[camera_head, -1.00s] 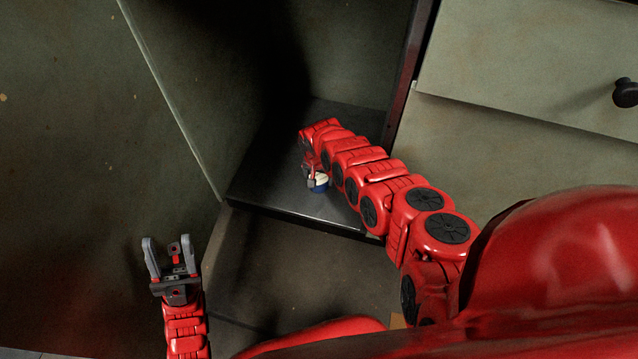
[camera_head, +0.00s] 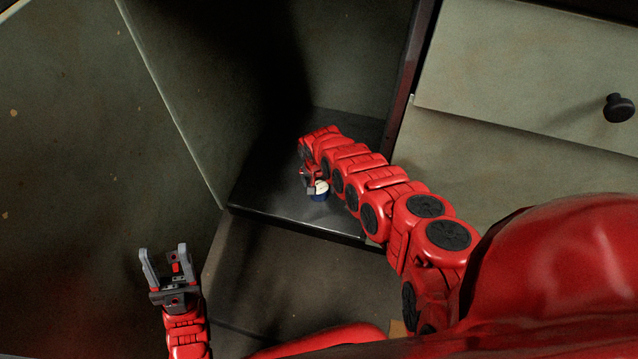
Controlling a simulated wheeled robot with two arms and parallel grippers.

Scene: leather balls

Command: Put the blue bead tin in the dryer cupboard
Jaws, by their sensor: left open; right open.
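The blue bead tin (camera_head: 320,194) shows as a small dark blue thing with a white top. It is on the dark floor of the open dryer cupboard (camera_head: 270,205), near its front edge. My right gripper (camera_head: 309,186) is right beside the tin; it is open, though my own arm hides much of it. Whether its fingers touch the tin cannot be seen. My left gripper (camera_head: 165,264) is open and empty, fingers pointing up, outside the cupboard at the lower left.
An open greenish door panel (camera_head: 90,130) stands to the left of the cupboard. At the right are pale green fronts with a black knob (camera_head: 619,108). My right arm reaches across the cupboard's right side. The cupboard floor left of the tin is clear.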

